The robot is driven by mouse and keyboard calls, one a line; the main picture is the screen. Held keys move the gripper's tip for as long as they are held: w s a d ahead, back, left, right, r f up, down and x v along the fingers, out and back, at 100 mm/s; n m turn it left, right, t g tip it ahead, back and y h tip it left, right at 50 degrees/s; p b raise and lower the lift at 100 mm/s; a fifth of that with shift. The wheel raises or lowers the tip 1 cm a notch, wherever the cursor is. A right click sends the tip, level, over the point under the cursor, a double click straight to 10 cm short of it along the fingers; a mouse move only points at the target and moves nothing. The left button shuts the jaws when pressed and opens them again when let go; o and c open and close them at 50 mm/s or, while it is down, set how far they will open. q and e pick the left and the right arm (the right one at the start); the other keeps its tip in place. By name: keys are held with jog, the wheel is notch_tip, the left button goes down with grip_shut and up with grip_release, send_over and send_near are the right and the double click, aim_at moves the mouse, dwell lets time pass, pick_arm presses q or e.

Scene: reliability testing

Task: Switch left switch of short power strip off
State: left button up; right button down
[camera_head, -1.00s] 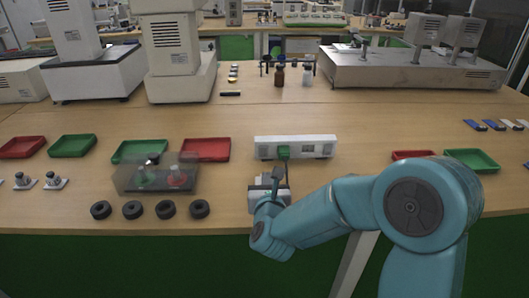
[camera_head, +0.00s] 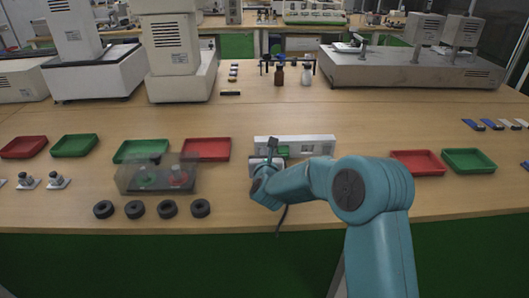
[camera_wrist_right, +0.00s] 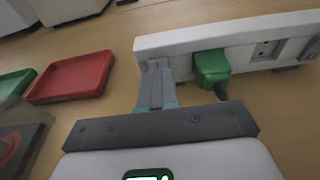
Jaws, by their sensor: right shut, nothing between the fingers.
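The white power strip (camera_head: 322,143) lies on the wooden table, just beyond my right gripper (camera_head: 272,149). In the right wrist view the strip (camera_wrist_right: 180,41) runs across the top, with a green plug (camera_wrist_right: 211,68) in it and sockets to the right. My right gripper is shut and empty. Its fingertips (camera_wrist_right: 158,66) are at the strip's left end, left of the plug. They overlap the strip's front face; I cannot tell whether they touch it. The left switch is not visible and may be hidden behind the fingers. My left gripper is not in view.
Red (camera_head: 206,149) and green (camera_head: 140,151) trays stand left of the strip, with a transparent box (camera_head: 157,175) in front. Several black rings (camera_head: 168,208) lie near the front edge. More trays (camera_head: 416,163) are at the right.

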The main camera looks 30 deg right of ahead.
jog(key=shift+w, duration=0.15)
jog(key=shift+w+d+r+g+p, duration=0.35)
jog(key=shift+r+g+p, duration=0.1)
jog(key=shift+p, duration=0.15)
jog(key=shift+s+a+f+b, duration=0.1)
jog(key=shift+f+b, duration=0.2)
jog(key=shift+f, duration=0.05)
